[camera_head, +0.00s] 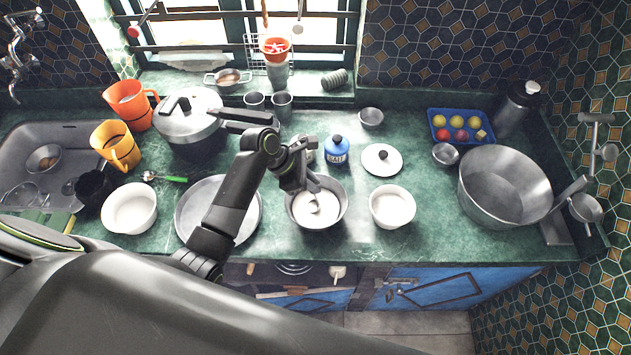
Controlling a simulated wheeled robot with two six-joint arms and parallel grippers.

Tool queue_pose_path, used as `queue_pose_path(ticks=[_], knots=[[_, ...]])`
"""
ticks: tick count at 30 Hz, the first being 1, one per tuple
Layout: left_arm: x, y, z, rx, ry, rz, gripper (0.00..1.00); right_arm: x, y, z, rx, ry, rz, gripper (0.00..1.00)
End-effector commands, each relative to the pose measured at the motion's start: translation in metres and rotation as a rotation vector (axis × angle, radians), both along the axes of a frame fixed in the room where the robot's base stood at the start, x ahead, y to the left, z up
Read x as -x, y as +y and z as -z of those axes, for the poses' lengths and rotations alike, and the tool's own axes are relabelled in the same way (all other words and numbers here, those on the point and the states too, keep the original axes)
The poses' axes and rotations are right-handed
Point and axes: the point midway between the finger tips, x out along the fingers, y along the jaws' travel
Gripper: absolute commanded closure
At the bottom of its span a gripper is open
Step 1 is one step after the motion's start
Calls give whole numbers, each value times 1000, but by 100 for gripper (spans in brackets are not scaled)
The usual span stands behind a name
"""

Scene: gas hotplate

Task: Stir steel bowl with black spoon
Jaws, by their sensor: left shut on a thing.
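The steel bowl (341,212) stands on the green counter near its front edge and holds white contents. My left gripper (311,186) is over the back part of the bowl, pointing down, and is shut on the spoon. The spoon's head (315,206) shows greyish inside the bowl, at the white contents. The spoon's handle is mostly hidden by the gripper, so its black colour is hard to make out. My right gripper is not in view.
A white bowl (392,207) stands close on the right, and a wide steel pan (188,222) on the left, under my left arm. Counter between white bowl and pot is clear.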

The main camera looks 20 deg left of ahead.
Motion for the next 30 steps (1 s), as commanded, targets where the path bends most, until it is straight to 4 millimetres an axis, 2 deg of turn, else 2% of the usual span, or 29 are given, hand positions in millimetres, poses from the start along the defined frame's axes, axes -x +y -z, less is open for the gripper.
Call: queue_pose_path(ticks=[7, 24, 30], knots=[[0, 0, -5, 0, -2, 1, 100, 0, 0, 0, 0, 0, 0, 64], [-1, 0, -61, 0, -2, 0, 100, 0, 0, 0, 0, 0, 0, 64], [0, 0, -68, 0, 0, 0, 100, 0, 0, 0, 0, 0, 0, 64]])
